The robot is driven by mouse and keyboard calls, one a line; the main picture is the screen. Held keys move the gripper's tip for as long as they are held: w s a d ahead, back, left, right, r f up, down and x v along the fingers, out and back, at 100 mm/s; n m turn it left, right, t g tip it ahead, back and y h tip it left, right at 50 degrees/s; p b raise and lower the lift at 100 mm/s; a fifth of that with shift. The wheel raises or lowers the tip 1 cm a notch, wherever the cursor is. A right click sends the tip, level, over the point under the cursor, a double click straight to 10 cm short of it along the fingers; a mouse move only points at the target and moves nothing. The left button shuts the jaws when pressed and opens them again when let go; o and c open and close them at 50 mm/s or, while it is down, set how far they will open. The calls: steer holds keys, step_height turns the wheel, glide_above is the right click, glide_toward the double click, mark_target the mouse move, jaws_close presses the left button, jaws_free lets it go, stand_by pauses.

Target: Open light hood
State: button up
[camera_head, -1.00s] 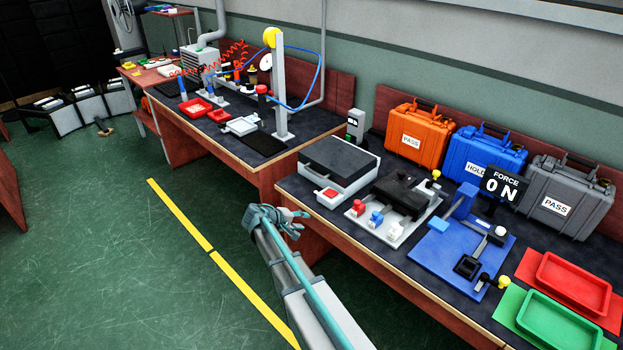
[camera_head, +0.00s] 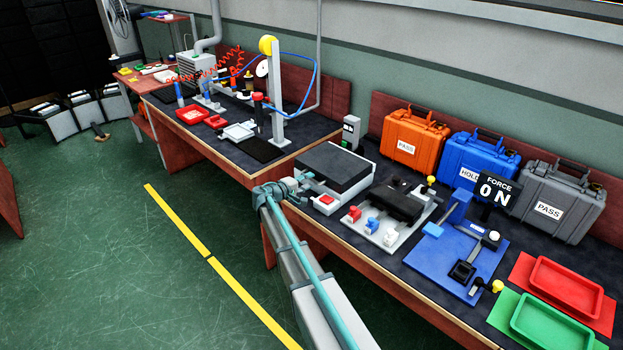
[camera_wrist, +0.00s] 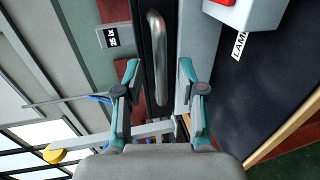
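The light hood (camera_head: 333,165) is a low pale box with a dark grey lid on the near bench, its lid down. In the wrist view a rounded metal handle (camera_wrist: 157,58) stands on a dark surface of the hood. My gripper (camera_wrist: 158,68) is open, with one teal finger on each side of the handle in the picture. I cannot tell whether the fingers touch it. In the head view my gripper (camera_head: 292,187) is at the hood's left front side, and the handle is hidden there.
A white box with a red button (camera_head: 326,200) stands before the hood. Its label, partly readable as "LAM", shows in the wrist view (camera_wrist: 239,45). A black fixture (camera_head: 395,203) is to the right. A small grey display unit (camera_head: 351,132) stands behind.

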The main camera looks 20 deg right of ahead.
steer(key=shift+x, duration=1.25)
steer(key=shift+c, duration=0.2)
jaws_close()
